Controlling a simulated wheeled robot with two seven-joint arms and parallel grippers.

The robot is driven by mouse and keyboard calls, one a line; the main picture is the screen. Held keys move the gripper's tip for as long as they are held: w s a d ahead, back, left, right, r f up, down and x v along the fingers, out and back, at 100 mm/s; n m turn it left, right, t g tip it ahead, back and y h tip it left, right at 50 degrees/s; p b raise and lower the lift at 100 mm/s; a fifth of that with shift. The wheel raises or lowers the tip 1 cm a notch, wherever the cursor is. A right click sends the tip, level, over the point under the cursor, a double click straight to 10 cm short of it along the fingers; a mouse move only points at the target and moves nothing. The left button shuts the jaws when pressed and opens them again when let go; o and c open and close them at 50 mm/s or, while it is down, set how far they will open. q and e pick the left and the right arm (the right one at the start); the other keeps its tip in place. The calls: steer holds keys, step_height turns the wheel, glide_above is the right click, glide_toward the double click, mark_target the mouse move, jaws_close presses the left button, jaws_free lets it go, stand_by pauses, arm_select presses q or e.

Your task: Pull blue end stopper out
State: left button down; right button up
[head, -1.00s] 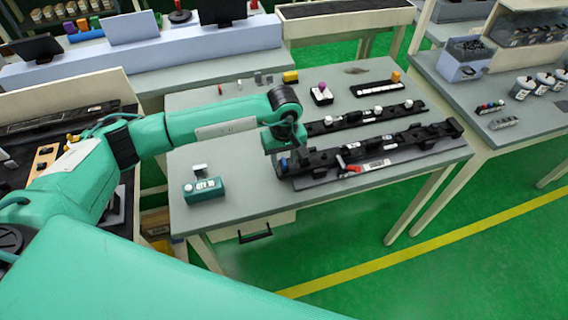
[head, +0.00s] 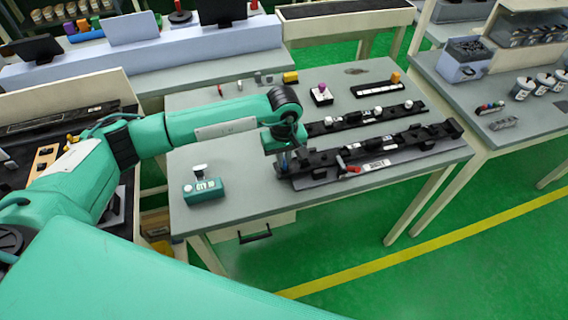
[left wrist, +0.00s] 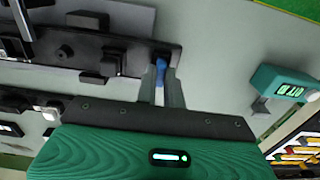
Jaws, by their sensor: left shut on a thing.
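The blue end stopper (left wrist: 160,66) shows in the left wrist view as a small blue piece at the end of the black rail (left wrist: 120,54). My left gripper (left wrist: 161,82) is shut on it, with a finger on each side. Whether the stopper is still seated in the rail cannot be told. In the head view my left gripper (head: 284,162) points down at the left end of the front black rail (head: 405,144), and the stopper is mostly hidden there. My right gripper is not in view.
A second black rail (head: 350,120) lies behind the front one. A red-handled part (head: 350,170) lies at the front rail's near side. A teal box with a display (head: 204,190) stands at the table's left front.

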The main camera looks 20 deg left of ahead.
arm_select(q)
steer(key=shift+r, duration=0.4)
steer(key=shift+r, duration=0.35)
steer(key=shift+r+p, duration=0.5)
steer(key=shift+r, duration=2.05)
